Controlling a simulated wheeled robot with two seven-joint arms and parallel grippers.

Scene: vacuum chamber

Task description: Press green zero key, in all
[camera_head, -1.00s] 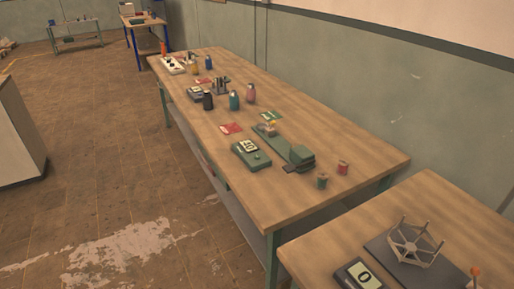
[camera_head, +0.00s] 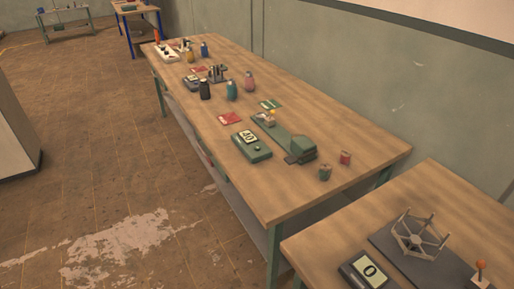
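A green box-shaped device (camera_head: 251,146) with a pale display and a small round dark green key (camera_head: 257,148) on its top lies on the long wooden table. The display shows dark digits that look like 40, seen at an angle. A dark device (camera_head: 363,272) with a pale display reading 0 lies on the nearer table at the bottom right. Neither of my grippers shows in the head view.
A grey plate with a spoked frame (camera_head: 418,236) and an orange-knobbed lever (camera_head: 481,268) are on the nearer table. Floor left of the tables is open.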

